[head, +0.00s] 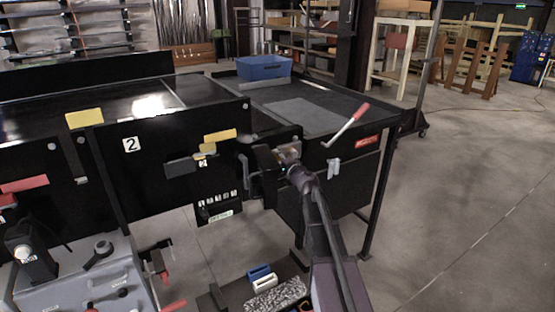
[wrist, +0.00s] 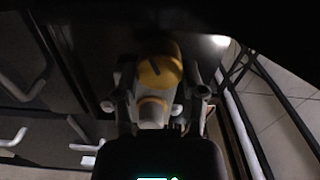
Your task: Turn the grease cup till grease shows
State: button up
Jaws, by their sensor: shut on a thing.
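The grease cup (wrist: 158,72) shows in the wrist view as a yellow-orange cap with a dark mark across it. Below it is a pale body with an orange band. My gripper (wrist: 161,88) has a finger on each side and is shut on the cup. In the head view my gripper (head: 266,166) is at the black side of the conveyor (head: 150,180), near its right end. There my own wrist and arm largely hide the cup. The wrist picture is dark, so fine detail on the cup is unclear.
A red-handled lever (head: 347,125) rises right of my gripper. A blue bin (head: 264,67) stands on the conveyor top. Yellow tags (head: 220,135) and a number 2 plate (head: 131,145) are on the side panel. Open floor (head: 460,200) lies to the right.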

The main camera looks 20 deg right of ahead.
jog(key=o, duration=1.1)
jog(key=shift+o, duration=0.2)
jog(key=shift+n, duration=0.4)
